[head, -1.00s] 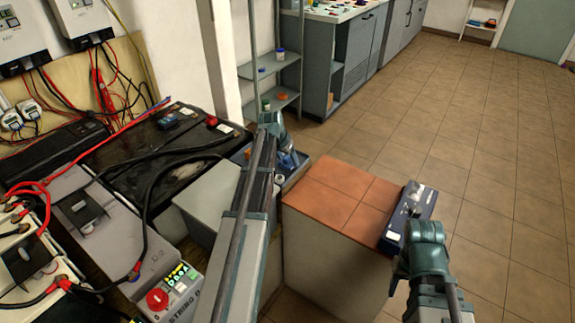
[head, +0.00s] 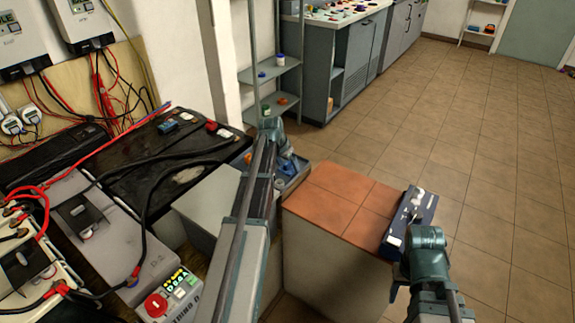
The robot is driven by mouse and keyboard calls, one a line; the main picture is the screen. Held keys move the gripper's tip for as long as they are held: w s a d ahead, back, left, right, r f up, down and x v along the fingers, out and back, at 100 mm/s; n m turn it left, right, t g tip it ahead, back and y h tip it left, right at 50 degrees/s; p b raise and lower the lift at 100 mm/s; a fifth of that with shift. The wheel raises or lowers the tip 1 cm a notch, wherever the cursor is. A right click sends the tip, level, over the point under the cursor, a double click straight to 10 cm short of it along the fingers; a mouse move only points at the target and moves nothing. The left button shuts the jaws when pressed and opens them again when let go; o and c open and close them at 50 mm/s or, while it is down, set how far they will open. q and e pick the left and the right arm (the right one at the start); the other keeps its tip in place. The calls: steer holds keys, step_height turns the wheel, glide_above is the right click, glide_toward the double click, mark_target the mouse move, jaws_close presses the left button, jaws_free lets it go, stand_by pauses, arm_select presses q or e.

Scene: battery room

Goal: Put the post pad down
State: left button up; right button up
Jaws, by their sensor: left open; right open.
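My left arm reaches up the middle of the head view, and my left gripper (head: 284,158) is open over a grey tray (head: 299,178) holding small blue and other items. I cannot pick out the post pad for certain among them; the arm and gripper cover part of the tray. My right gripper (head: 397,288) is open at the lower right, beside the tiled block's side; its wrist hides most of it.
A block with a terracotta-tiled top (head: 335,195) carries a dark blue instrument (head: 410,218) at its right edge. A black battery (head: 170,160) and a grey unit with a red knob (head: 156,305) stand at left, with loose cables. The floor at right is clear.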

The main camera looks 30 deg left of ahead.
arm_select(q)
steer(key=p+v, duration=1)
steer(key=v, duration=0.2)
steer(key=shift+p, duration=0.3)
steer(key=s+d+f+m+g, duration=0.1)
steer(key=s+d, duration=0.2)
steer(key=d, duration=0.7)
steer(key=s+d+m+g, duration=0.1)
steer(key=s+d, duration=0.2)
steer(key=d, duration=0.7)
steer(key=s+d+m+g+y, duration=0.1)
steer(key=s+d+g, duration=0.2)
steer(key=s+d, duration=1.3)
steer(key=shift+s+d+f+y, duration=0.3)
steer(key=shift+s+d+y, duration=0.1)
steer(key=shift+d, duration=0.35)
